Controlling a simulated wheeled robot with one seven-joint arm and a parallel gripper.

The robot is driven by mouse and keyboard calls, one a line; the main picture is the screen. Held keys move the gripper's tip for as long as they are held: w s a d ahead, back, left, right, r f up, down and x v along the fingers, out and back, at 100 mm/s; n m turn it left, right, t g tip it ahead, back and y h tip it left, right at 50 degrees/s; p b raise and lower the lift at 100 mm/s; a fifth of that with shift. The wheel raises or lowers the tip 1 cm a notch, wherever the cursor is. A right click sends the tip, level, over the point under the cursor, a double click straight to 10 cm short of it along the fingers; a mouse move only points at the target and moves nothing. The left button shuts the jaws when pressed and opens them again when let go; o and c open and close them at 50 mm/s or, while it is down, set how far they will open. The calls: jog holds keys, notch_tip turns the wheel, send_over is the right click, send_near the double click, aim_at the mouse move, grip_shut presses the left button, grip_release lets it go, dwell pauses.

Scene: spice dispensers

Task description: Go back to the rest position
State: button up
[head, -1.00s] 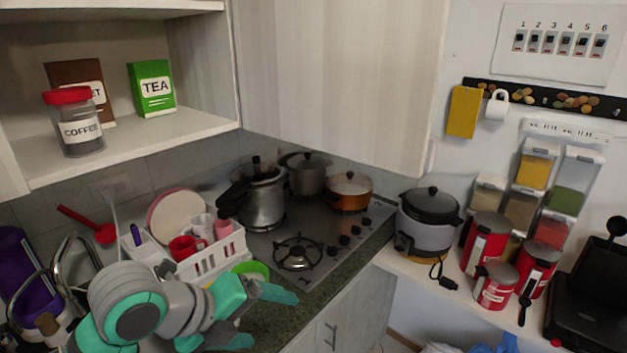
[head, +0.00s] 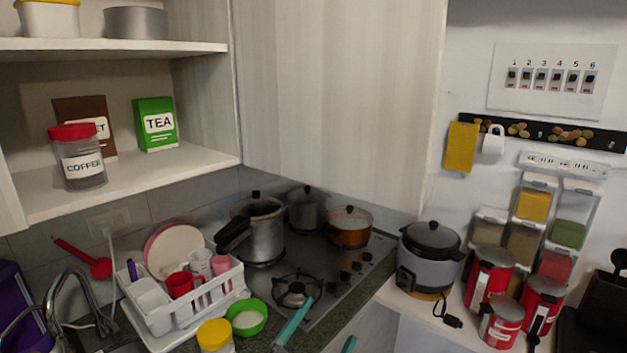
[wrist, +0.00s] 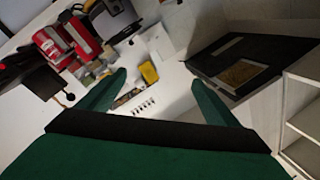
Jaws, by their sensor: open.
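My gripper (head: 322,334) shows only as two teal fingers at the bottom edge of the head view, in front of the stove and counter edge. The fingers are spread apart with nothing between them. The wrist view also shows my open gripper (wrist: 158,78), its green fingers apart, with wall, switches and red canisters beyond them. The rest of my arm is out of the head view. The spice dispensers, with yellow (head: 533,205), green (head: 568,233) and red (head: 556,265) contents, stand against the right wall, away from my gripper.
A green bowl (head: 246,318) and a yellow-lidded jar (head: 215,337) stand close left of my fingers. A white dish rack (head: 190,310) is further left. The stove (head: 325,270) holds several pots. A rice cooker (head: 430,256) and red canisters (head: 489,276) stand at right.

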jog(key=s+f+n+y, duration=0.5)
jog(key=s+f+n, duration=0.25)
jog(key=f, duration=0.35)
jog(key=s+f+n+y, duration=0.4)
jog(key=s+f+n, duration=0.2)
jog(key=s+f, duration=0.3)
jog(key=s+a+f+g, duration=0.1)
jog(key=s+f, duration=0.1)
jog(key=s, duration=0.9)
jog(key=s+a+f, duration=0.1)
jog(key=s+f, duration=0.1)
jog(key=s, duration=0.9)
jog(key=shift+f+g, duration=0.35)
jog(key=shift+g, duration=0.05)
